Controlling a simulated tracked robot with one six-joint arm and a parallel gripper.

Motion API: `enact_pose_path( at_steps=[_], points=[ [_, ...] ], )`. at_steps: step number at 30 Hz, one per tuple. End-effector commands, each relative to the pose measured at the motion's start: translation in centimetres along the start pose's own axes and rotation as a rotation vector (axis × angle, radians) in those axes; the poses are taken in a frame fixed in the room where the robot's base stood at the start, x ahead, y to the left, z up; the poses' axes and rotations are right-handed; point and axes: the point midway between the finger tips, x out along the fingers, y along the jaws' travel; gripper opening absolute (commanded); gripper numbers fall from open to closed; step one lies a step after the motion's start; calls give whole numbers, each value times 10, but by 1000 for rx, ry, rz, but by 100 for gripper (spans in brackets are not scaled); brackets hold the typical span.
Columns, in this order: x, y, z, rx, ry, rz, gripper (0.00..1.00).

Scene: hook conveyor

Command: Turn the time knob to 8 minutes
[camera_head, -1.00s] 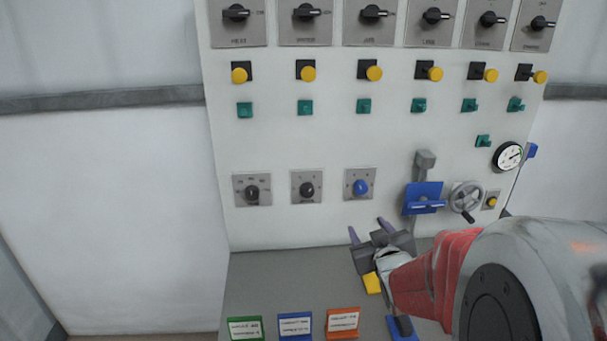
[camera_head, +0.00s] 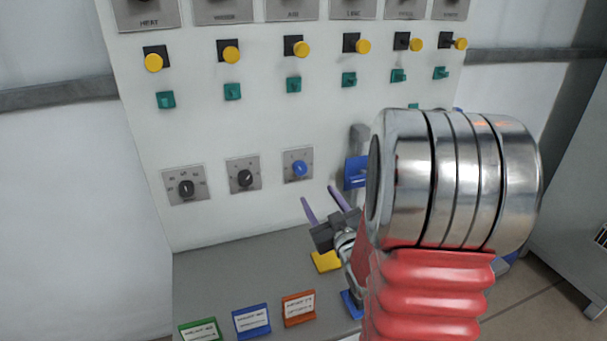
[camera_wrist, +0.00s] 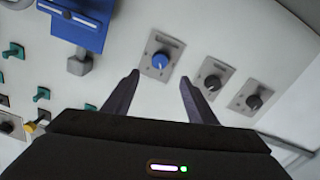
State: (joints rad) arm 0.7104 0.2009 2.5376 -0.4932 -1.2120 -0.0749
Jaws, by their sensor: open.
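Three rotary knobs sit in a row low on the white panel: a left black knob (camera_head: 186,188), a middle black knob (camera_head: 245,178) and a blue knob (camera_head: 299,169). Their plate labels are too small to read, so I cannot tell which is the time knob. My gripper (camera_head: 321,201) is open and empty, below and a little right of the blue knob, apart from the panel. In the wrist view, the blue knob (camera_wrist: 160,61) appears between and just beyond the fingertips, with the middle black knob (camera_wrist: 212,82) and the left black knob (camera_wrist: 254,102) to its right.
Yellow buttons (camera_head: 231,54) and green switches (camera_head: 232,92) line the panel above. A blue lever unit (camera_head: 356,172) is right of the blue knob, partly hidden by my arm. Green, blue and orange label stands (camera_head: 299,308) and a yellow block (camera_head: 326,261) are on the grey ledge (camera_head: 222,275).

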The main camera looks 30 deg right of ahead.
Motion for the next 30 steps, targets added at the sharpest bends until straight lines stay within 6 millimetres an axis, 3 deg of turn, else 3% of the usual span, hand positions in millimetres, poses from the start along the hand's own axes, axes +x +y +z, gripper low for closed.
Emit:
enact_pose_path(
  at_steps=[5,24,30],
  points=[
    [14,0,0,0,0,-1,52],
    [110,1,0,0,0,1,52],
    [131,1,0,0,-1,2,52]
  ],
)
